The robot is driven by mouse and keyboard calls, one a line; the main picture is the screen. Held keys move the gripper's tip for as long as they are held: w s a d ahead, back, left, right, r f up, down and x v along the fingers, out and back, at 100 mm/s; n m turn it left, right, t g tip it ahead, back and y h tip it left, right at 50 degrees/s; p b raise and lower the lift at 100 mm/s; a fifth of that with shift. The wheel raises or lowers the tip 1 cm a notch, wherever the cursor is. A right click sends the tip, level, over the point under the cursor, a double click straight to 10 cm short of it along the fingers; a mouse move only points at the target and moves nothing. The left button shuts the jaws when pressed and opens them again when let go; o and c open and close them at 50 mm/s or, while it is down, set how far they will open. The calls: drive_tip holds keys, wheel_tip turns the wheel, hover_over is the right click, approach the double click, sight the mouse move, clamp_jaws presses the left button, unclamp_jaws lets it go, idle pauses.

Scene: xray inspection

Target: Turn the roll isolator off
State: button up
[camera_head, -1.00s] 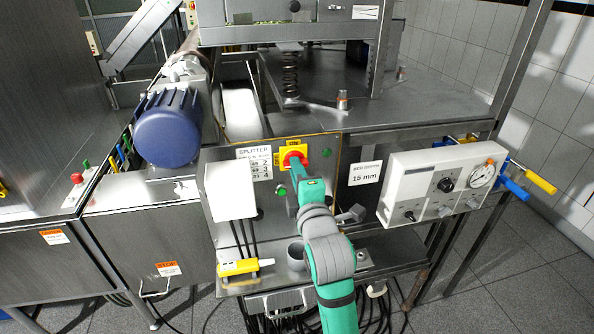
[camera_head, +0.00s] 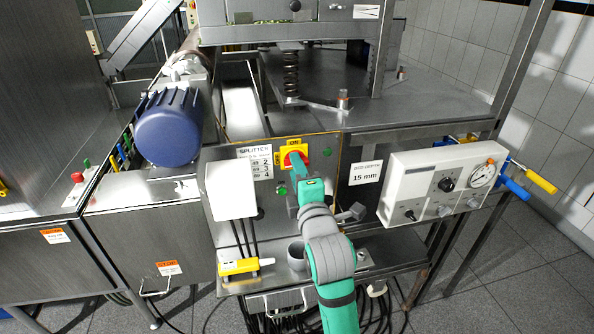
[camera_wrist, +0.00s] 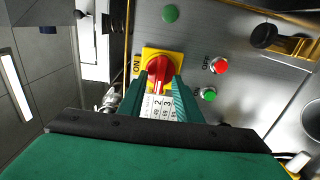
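The roll isolator is a red rotary knob on a yellow plate (camera_wrist: 150,61) with an ON label at its edge. It sits on the steel splitter panel, and its plate also shows in the head view (camera_head: 286,151). My gripper (camera_wrist: 161,88) is right at the knob, with one green finger on each side of its lower part. The fingers are apart and a printed label shows between them. Whether either finger touches the knob is not clear. In the head view my gripper (camera_head: 297,163) covers part of the knob.
A red OFF button (camera_wrist: 219,66) and a green button (camera_wrist: 208,94) are close to the isolator. A white box (camera_head: 231,190) is at its left and a white gauge box (camera_head: 440,183) at its right. A blue motor (camera_head: 168,130) stands behind left.

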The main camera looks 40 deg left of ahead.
drive_tip(key=v, duration=1.1)
drive_tip(key=shift+w, duration=0.1)
drive_tip(key=s+d+f+m+t+h, duration=0.2)
drive_tip(key=d+f+m+t+h, duration=0.15)
drive_tip(key=d+f+m, duration=0.5)
drive_tip(key=s+d+f+m+t+h, duration=0.2)
drive_tip(key=d+f+m+h, duration=0.35)
drive_tip(key=f+m, duration=0.65)
drive_tip(key=s+d+f+m+h, duration=0.1)
drive_tip(key=s+d+f, duration=0.3)
drive_tip(key=s, duration=0.4)
drive_tip(key=s+d+f+m+g+h, duration=0.1)
drive_tip(key=s+d+f+m+h, duration=0.1)
drive_tip(key=s, duration=0.6)
drive_tip(key=s+d+f+m+h, duration=0.1)
drive_tip(key=s+d+f+m, duration=0.3)
drive_tip(key=s+d, duration=0.4)
drive_tip(key=shift+s+f+g+h, duration=0.4)
drive_tip(key=shift+s+f, duration=0.15)
drive_tip(key=shift+f, duration=0.25)
